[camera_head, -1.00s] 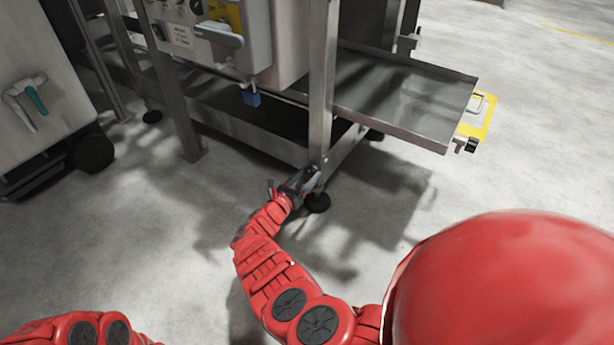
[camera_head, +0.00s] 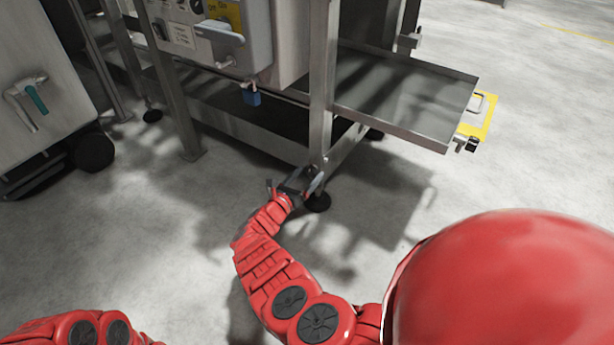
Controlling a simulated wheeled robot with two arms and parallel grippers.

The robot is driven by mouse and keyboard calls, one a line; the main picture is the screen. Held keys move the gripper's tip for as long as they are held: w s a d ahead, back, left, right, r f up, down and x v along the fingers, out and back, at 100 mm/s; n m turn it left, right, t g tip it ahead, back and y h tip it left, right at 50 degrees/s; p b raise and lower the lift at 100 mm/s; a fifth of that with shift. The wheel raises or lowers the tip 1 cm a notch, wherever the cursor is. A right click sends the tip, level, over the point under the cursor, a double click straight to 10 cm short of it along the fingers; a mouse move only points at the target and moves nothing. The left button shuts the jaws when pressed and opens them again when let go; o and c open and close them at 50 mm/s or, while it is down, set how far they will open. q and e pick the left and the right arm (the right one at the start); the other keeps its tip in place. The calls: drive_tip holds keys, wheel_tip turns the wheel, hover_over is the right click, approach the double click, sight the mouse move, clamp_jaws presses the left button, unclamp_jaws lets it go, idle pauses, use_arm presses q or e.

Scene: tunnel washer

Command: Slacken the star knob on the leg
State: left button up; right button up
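The machine leg (camera_head: 322,95) is a grey metal upright that ends in a round black foot (camera_head: 317,203) on the floor. My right gripper (camera_head: 308,180) is at the bottom of this leg, just above the foot. Its fingers are at the leg's lower end, where the star knob cannot be made out; the gripper hides that spot. The fingers are small and dark here, and I cannot tell whether they hold anything. My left arm (camera_head: 80,328) shows only as a red link at the lower left edge; its gripper is out of view.
A metal tray (camera_head: 405,100) juts out right of the leg, above the gripper. A control box (camera_head: 225,40) with a blue padlock (camera_head: 252,97) hangs at the upper left. A wheeled grey unit (camera_head: 40,90) stands at the left. The floor in front is clear.

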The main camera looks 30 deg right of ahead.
sight(309, 172)
use_arm(q)
drive_tip(key=shift+r, duration=0.1)
use_arm(e)
drive_tip(key=shift+a+r, duration=0.1)
drive_tip(key=p+v, duration=0.1)
drive_tip(key=v, duration=0.1)
drive_tip(key=p+v, duration=0.2)
drive_tip(key=shift+r, duration=0.2)
use_arm(q)
wheel_tip(309, 172, up, 6)
drive_tip(key=w+d+t+y+p, duration=0.1)
drive_tip(key=w+t+y+p, duration=0.1)
drive_tip(key=p, duration=0.1)
drive_tip(key=shift+r+t, duration=0.2)
drive_tip(key=shift+t, duration=0.2)
use_arm(e)
drive_tip(key=v, duration=1.3)
drive_tip(key=shift+f, duration=0.3)
use_arm(q)
drive_tip(key=shift+w, duration=0.1)
use_arm(e)
drive_tip(key=shift+a, duration=0.1)
